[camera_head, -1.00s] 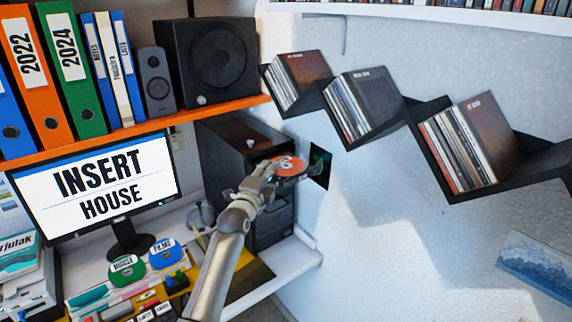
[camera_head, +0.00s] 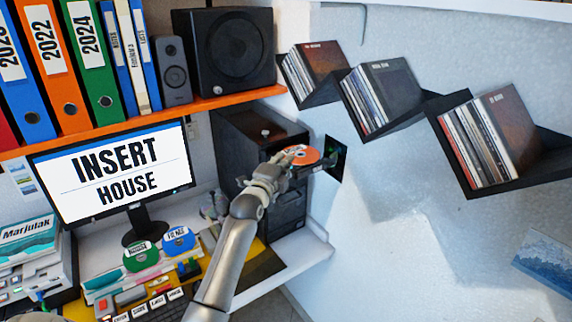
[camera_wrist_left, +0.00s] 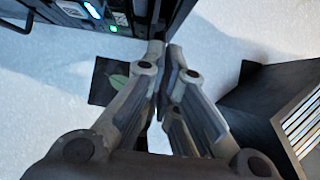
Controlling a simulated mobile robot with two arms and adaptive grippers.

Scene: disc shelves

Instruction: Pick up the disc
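An orange disc (camera_head: 304,156) is at the front of the black computer tower (camera_head: 234,137), over what looks like a dark drive tray. My left gripper (camera_head: 288,158) is at the disc's left edge, partly overlapping it. In the left wrist view, the fingers of my left gripper (camera_wrist_left: 166,58) are close together with a narrow dark gap. I cannot tell whether the disc is between them. A green disc (camera_head: 141,258) labelled House and a blue disc (camera_head: 178,240) stand on the desk. The monitor (camera_head: 112,173) reads "INSERT HOUSE". My right gripper is not in view.
An orange shelf (camera_head: 215,102) with binders and speakers runs above the monitor. Black wall racks (camera_head: 470,190) hold disc cases at the right. A black square (camera_head: 336,158) is on the wall beside the tower.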

